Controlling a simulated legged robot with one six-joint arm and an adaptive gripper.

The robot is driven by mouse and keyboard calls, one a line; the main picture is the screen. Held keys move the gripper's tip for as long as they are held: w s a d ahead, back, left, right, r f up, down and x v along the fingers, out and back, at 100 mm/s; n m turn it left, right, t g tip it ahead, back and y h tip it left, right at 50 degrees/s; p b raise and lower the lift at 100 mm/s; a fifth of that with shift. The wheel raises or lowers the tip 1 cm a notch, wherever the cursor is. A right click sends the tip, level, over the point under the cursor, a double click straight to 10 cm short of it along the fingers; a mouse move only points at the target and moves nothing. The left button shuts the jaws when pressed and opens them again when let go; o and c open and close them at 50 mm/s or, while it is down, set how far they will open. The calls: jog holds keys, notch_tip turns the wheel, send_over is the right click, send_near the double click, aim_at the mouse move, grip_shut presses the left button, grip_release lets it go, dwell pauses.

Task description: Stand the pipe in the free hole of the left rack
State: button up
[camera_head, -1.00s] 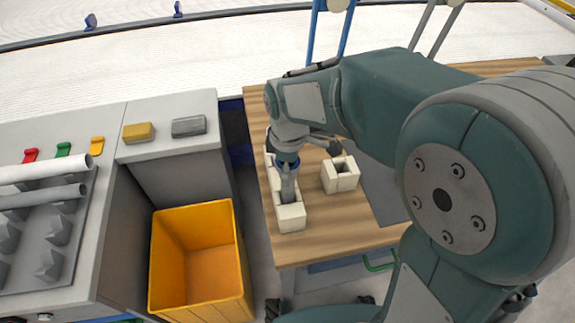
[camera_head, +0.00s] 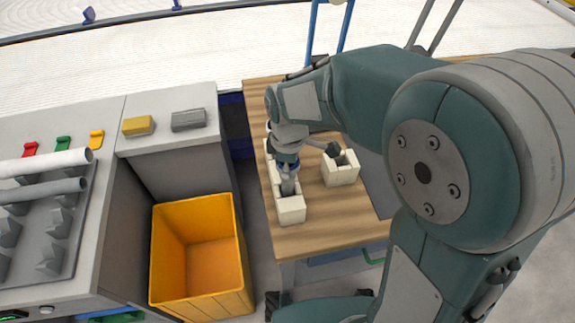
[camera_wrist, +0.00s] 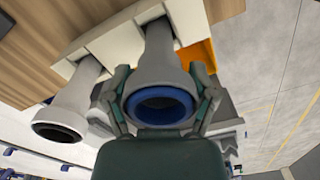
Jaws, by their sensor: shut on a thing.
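The grey pipe (camera_head: 288,187) stands upright in my gripper (camera_head: 286,166), and its lower end goes into the near part of the cream left rack (camera_head: 291,211). In the wrist view my gripper (camera_wrist: 163,95) is shut around the pipe (camera_wrist: 160,60), whose open end shows a blue ring. There the pipe's far end meets an opening of the pale rack (camera_wrist: 112,38); how deep it sits I cannot tell. A second grey pipe (camera_wrist: 78,92) stands in the same rack beside it. My gripper and wrist hide much of the rack in the head view.
Another cream rack (camera_head: 341,172) stands just right on the wooden table (camera_head: 330,226). A yellow-orange bin (camera_head: 200,250) is left of the table. A grey bench holds two light pipes (camera_head: 45,166), and yellow (camera_head: 138,125) and grey (camera_head: 189,120) blocks lie on its top.

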jog(key=shift+f, duration=0.1)
jog(key=o, duration=1.2)
notch_tip(320, 180, up, 12)
jog(key=shift+w+f, duration=0.1)
dwell(0.4)
jog(key=s+d+m+t, duration=0.2)
jog(key=s+d+m, duration=0.2)
jog(key=m, duration=0.1)
jog(key=s+d+r+m+t, duration=0.1)
jog(key=s+d+m+t, duration=0.1)
jog(key=s+d+m, duration=0.3)
jog(key=s+d+r+m+t, duration=0.1)
jog(key=s+d+m, duration=0.4)
jog(key=shift+d+r+m+t, duration=0.25)
jog(key=shift+m+t, duration=0.15)
